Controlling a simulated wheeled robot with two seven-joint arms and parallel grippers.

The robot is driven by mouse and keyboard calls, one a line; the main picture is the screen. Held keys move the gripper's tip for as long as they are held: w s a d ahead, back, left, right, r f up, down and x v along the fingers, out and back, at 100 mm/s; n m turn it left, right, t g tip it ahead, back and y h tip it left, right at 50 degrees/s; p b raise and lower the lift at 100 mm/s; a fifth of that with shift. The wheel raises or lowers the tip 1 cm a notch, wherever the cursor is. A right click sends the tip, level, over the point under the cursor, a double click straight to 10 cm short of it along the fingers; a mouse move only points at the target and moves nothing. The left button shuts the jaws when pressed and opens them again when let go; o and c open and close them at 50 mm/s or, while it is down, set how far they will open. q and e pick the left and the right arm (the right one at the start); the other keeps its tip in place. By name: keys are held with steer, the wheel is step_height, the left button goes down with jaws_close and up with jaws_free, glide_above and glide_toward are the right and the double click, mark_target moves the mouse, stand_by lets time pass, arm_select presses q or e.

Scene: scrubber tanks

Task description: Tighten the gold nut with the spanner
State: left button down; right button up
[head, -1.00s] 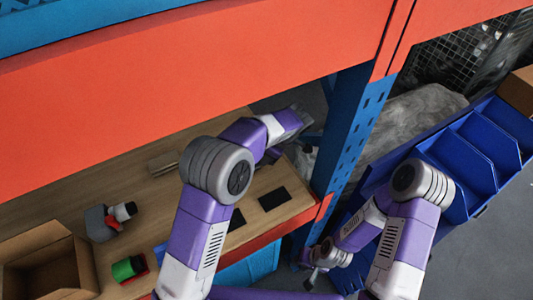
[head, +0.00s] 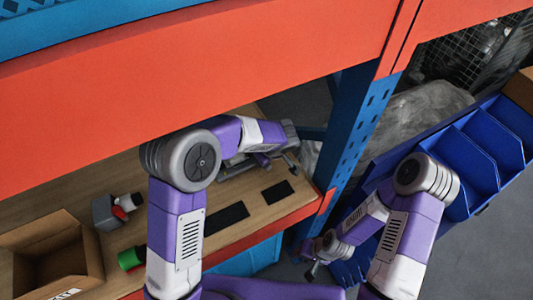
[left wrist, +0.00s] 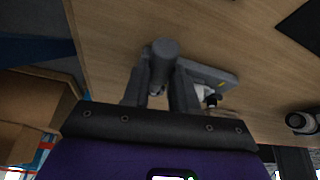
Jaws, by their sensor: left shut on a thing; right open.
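My left gripper (left wrist: 160,88) is low over the wooden bench in the left wrist view. Its two grey fingers are closed around a dark grey, round-ended object (left wrist: 165,50). I cannot tell whether this is the spanner. My right gripper (head: 314,268) is open and empty, beside the blue post. I cannot make out a gold nut.
The wooden bench (head: 75,205) lies under a red beam (head: 200,75). A blue post (head: 362,120) and blue bins (head: 465,165) stand at right.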

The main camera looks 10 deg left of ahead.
arm_select(q)
steer(key=shift+a+b, duration=0.15)
steer(key=shift+b, duration=0.2)
steer(key=shift+s+a+f+m+b, duration=0.1)
steer(key=shift+s+a+m+b, duration=0.15)
steer(key=shift+m+b, duration=0.3)
steer(key=shift+s+a+m+t+h+b, duration=0.25)
steer(key=shift+a+m+h+b, duration=0.15)
steer(key=shift+m+b, duration=0.3)
steer(key=shift+s+a+m+t+h+b, duration=0.15)
steer(key=shift+s+a+m+h+b, duration=0.25)
steer(key=shift+m, duration=0.45)
steer(key=shift+a+m+h, duration=0.3)
steer(key=shift+a+m, duration=0.3)
steer(key=shift+m, duration=0.4)
steer(key=shift+s+a+m+h, duration=0.1)
steer(key=shift+a+m+h, duration=0.4)
steer(key=shift+m, duration=0.5)
steer(key=shift+a, duration=0.1)
steer(key=shift+d+n+y+b, duration=0.45)
steer(key=shift+n+b, duration=0.25)
steer(key=shift+b, duration=0.8)
steer(key=shift+r, duration=0.3)
